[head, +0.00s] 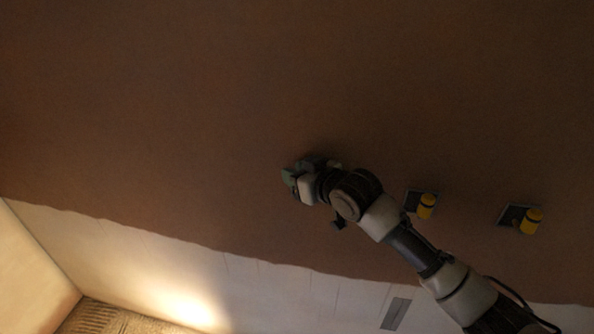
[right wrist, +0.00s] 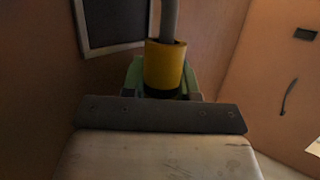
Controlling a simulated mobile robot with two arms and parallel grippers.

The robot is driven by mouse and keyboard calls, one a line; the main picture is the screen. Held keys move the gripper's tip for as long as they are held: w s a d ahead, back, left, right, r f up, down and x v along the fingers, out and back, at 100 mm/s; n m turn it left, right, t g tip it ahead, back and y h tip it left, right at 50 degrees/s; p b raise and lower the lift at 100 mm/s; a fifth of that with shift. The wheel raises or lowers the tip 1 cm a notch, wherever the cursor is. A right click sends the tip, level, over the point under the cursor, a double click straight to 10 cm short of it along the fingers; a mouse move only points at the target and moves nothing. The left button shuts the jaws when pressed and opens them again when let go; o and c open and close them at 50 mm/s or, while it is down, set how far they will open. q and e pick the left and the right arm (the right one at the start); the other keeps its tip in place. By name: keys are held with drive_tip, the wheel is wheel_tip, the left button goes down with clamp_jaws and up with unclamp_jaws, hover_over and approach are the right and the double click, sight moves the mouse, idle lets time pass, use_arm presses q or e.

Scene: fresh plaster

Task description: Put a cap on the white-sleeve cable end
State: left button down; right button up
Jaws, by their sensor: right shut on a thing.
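My right gripper (head: 292,181) is up against the brown plaster wall in the head view. In the right wrist view its green fingers are shut on a yellow cap (right wrist: 163,66) with a dark lower band. A grey-looking cable (right wrist: 169,18) runs from the top of the picture down to the cap, and its end is hidden at or inside the cap's rim. I cannot tell the sleeve's true colour in this dim light, nor how deep the cable sits. My left gripper is not in view.
Two wall boxes, one (head: 409,200) nearer and one (head: 511,214) farther right, have yellow caps by them. A dark framed wall box (right wrist: 112,22) is close to the cable. A grey plate (head: 395,314) is on the white lower wall. The wall left of my arm is clear.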

drive_tip(key=shift+f, duration=0.3)
drive_tip(key=shift+f, duration=0.3)
drive_tip(key=o, duration=1)
drive_tip(key=shift+s+a+r, duration=0.1)
drive_tip(key=shift+c, duration=0.2)
drive_tip(key=shift+r, duration=0.1)
drive_tip(key=shift+r, duration=0.1)
drive_tip(key=shift+s+d+b, duration=0.1)
drive_tip(key=shift+d+b, duration=0.15)
drive_tip(key=shift+b, duration=0.1)
drive_tip(key=b+v, duration=0.2)
drive_tip(key=v, duration=0.8)
drive_tip(key=shift+s+b, duration=0.3)
drive_tip(key=shift+s, duration=0.05)
